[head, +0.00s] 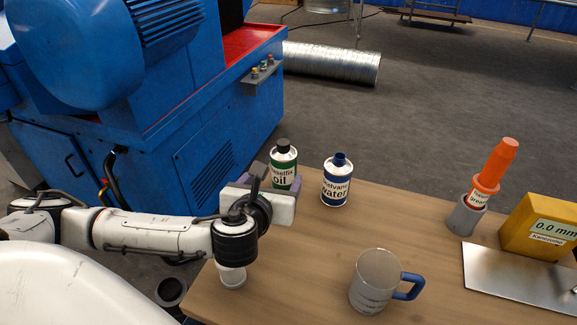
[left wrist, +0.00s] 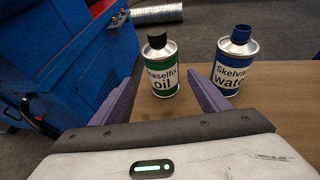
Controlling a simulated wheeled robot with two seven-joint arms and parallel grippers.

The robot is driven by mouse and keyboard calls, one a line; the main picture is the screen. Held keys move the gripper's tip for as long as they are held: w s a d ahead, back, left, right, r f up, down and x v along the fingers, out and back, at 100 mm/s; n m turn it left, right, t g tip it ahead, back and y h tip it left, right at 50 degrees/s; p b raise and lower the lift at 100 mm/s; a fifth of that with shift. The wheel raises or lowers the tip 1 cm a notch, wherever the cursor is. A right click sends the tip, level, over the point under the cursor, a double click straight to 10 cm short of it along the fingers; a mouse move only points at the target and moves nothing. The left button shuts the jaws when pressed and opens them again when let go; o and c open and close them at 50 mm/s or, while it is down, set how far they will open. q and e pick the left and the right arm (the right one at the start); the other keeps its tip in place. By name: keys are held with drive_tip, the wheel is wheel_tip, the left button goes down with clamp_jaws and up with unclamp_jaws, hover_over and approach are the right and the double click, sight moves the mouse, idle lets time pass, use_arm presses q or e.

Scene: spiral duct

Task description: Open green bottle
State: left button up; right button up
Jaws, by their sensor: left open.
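The green bottle (head: 284,167) is a small metal can with a green label band, the word "oil" and a black cap. It stands upright on the table, and its cap is on. In the left wrist view the green bottle (left wrist: 160,70) stands ahead, between the lines of the two purple fingers. My left gripper (head: 279,178) is open at the table's far left edge, close to the green bottle. It also shows in the left wrist view (left wrist: 158,90), with nothing held between its fingers. The gripper body hides the bottle's lower part in the head view. My right gripper is out of view.
A blue-capped water bottle (head: 337,182) stands just right of the green one. A blue machine (head: 200,130) stands behind left.

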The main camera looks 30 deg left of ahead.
sight(284, 166)
use_arm(q)
drive_tip(key=x, duration=0.8)
drive_tip(key=shift+w+d+f, duration=0.15)
drive_tip(key=shift+w+d, duration=0.05)
drive_tip(key=shift+w, duration=0.1)
drive_tip(key=c, duration=1.4)
